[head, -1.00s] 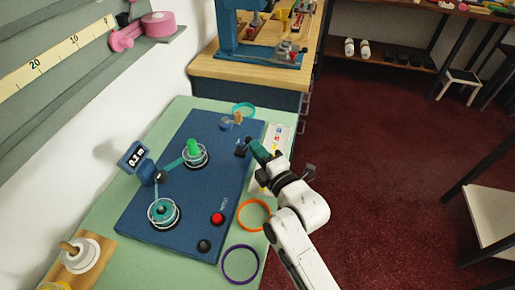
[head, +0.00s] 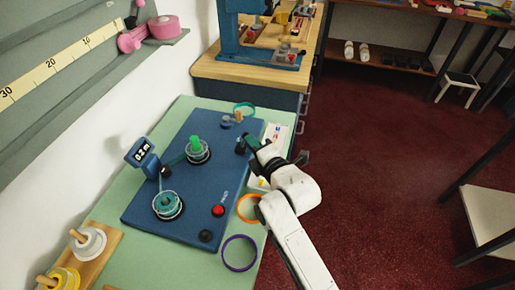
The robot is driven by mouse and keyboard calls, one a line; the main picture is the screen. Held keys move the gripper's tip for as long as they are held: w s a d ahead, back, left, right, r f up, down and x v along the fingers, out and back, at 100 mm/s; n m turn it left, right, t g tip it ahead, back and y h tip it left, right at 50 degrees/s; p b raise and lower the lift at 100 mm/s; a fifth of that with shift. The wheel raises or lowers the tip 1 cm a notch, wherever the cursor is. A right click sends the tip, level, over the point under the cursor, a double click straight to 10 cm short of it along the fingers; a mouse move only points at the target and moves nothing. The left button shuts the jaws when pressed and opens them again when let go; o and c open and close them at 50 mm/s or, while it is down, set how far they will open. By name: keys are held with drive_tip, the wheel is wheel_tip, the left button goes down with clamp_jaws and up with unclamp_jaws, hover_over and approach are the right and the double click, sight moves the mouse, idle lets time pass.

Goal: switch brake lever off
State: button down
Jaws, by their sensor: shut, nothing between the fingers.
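The blue winding board (head: 190,220) lies on the green counter and carries two spools, a counter reading 0.2 m and buttons. A small dark part (head: 241,145) sits at the board's right edge; it may be the brake lever, but its handle and setting cannot be made out. My gripper (head: 251,141), with teal fingers, is shut and empty right beside this part. I cannot tell whether they touch. The green-topped spool (head: 198,152) is at the board's middle and the teal spool (head: 167,205) is at its lower left.
A red button (head: 218,210) and a black knob (head: 206,236) are at the board's near end. Orange (head: 249,209), purple (head: 240,253) and teal (head: 244,107) rings lie around it. A white card (head: 277,133) is at the right edge. Ribbon spools (head: 88,243) stand at lower left.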

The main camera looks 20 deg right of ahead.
drive_tip(key=shift+w+a+r+n+g+p, duration=0.15)
drive_tip(key=shift+a+r+n+g+p, duration=0.2)
drive_tip(key=shift+p, duration=0.25)
drive_tip(key=shift+w+a+r+n+g+p, duration=0.15)
drive_tip(key=shift+r+g+p, duration=0.1)
drive_tip(key=shift+r+p, duration=0.25)
drive_tip(key=shift+w+a+r+n+g+h+p, duration=0.1)
drive_tip(key=shift+w+a+n+g+h+p, duration=0.2)
drive_tip(key=shift+p, duration=0.45)
drive_tip(key=p, duration=0.1)
drive_tip(key=a+n+g+h+p, duration=0.1)
drive_tip(key=p, duration=0.1)
drive_tip(key=shift+w+r+g, duration=0.1)
drive_tip(key=shift+w+g, duration=0.2)
drive_tip(key=shift+w, duration=0.05)
drive_tip(key=shift+w+a+n+g+h+p, duration=0.3)
drive_tip(key=shift+a+n+h+p, duration=0.1)
drive_tip(key=shift+p, duration=0.1)
drive_tip(key=shift+s+f, duration=0.1)
drive_tip(key=shift+f, duration=0.25)
drive_tip(key=shift+r, duration=0.15)
drive_tip(key=shift+r+p, duration=0.7)
